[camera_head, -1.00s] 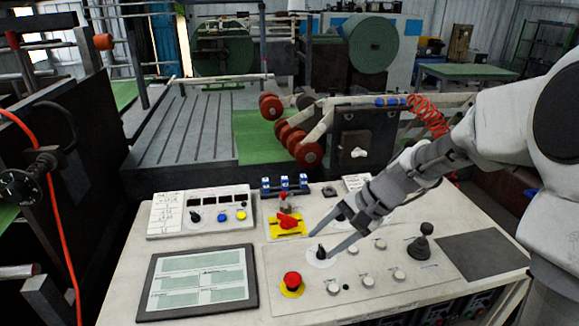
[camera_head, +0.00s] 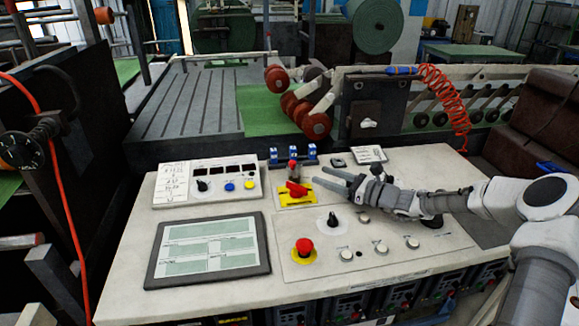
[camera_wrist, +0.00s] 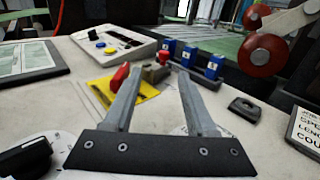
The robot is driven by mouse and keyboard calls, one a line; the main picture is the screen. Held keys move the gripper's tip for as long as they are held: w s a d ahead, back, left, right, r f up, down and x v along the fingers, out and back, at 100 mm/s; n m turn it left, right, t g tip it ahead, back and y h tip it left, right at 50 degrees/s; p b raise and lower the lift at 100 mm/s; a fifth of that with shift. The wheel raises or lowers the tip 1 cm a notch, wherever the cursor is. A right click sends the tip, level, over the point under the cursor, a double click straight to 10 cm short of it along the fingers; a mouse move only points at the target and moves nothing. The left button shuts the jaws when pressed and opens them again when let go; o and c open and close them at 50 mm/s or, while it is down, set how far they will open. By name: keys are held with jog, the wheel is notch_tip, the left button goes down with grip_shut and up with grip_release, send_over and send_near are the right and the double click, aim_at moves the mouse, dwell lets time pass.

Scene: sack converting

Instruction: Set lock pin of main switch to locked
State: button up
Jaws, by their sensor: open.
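The main switch is a red handle (camera_head: 296,189) on a yellow plate (camera_head: 296,200); it also shows in the wrist view (camera_wrist: 119,77). Just behind it stands a small red-topped pin on a grey block, which looks like the lock pin (camera_head: 293,168); it also shows in the wrist view (camera_wrist: 163,56). Whether the pin is locked is too small to tell. My gripper (camera_head: 323,177) is open and empty, to the right of the switch, pointing left. In the wrist view, the pin and grey block show between the fingertips (camera_wrist: 159,70), apparently beyond them.
Three blue units (camera_head: 291,154) stand behind the pin. A black selector knob (camera_head: 333,221) and a red emergency button (camera_head: 304,246) are nearer the front. A button box (camera_head: 207,183) and a flat screen (camera_head: 208,248) are at left.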

aim_at(293, 161)
jog(key=shift+w+d+f, duration=0.1)
jog(key=shift+w+d, duration=0.1)
jog(key=shift+w+a+m+t, duration=0.15)
jog(key=shift+m+t, duration=0.15)
jog(key=x, duration=1.1)
jog(key=shift+w+a, duration=0.15)
jog(key=shift+a, duration=0.1)
jog(key=shift+c, duration=0.2)
grip_shut()
dwell(0.5)
